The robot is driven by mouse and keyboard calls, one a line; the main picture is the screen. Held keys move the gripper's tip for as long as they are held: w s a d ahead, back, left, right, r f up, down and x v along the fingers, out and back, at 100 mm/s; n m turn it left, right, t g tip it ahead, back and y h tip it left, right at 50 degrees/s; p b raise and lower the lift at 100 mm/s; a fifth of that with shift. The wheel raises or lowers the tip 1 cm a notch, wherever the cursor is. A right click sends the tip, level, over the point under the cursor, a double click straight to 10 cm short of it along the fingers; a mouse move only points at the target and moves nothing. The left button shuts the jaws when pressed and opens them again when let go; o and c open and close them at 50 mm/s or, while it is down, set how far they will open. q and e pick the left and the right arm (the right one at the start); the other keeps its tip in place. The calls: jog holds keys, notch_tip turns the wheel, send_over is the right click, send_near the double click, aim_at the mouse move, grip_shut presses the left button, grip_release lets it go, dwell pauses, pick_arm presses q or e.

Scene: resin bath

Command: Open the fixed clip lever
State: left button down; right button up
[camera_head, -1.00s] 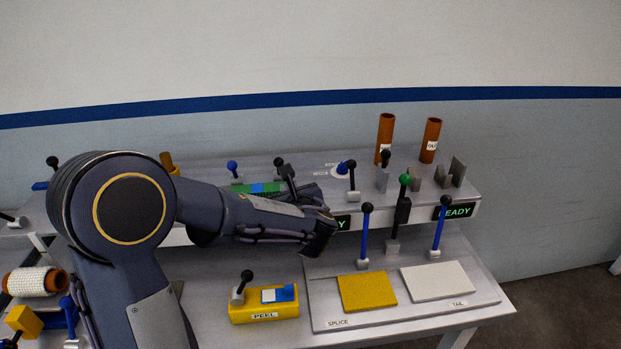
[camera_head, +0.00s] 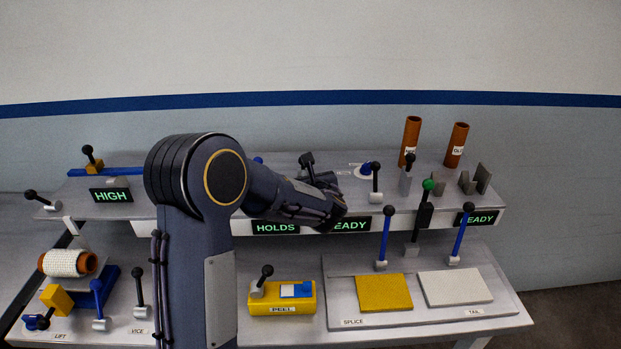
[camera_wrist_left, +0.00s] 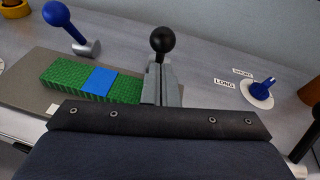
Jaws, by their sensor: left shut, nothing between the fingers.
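A lever with a black ball knob (camera_wrist_left: 162,40) stands upright at the end of a green strip with a blue patch (camera_wrist_left: 88,80) in the left wrist view. It also shows in the head view (camera_head: 306,158). No label tells me whether it is the fixed clip lever. My left gripper (camera_wrist_left: 161,67) is shut and empty, its fingers pointing at this lever and hiding its lower part. I cannot tell whether they touch it. A blue ball lever (camera_wrist_left: 60,18) leans at the strip's far side. My left arm hides the strip in the head view. My right gripper is not in view.
A blue knob (camera_wrist_left: 262,89) with LONG and SHORT labels stands right of the fingers. Several levers and two orange tubes (camera_head: 411,140) (camera_head: 457,145) stand to the right. Below are a yellow PEEL block (camera_head: 282,298) and the SPLICE plate (camera_head: 345,310).

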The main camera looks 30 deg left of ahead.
pick_arm(q)
jog(key=shift+x, duration=0.8)
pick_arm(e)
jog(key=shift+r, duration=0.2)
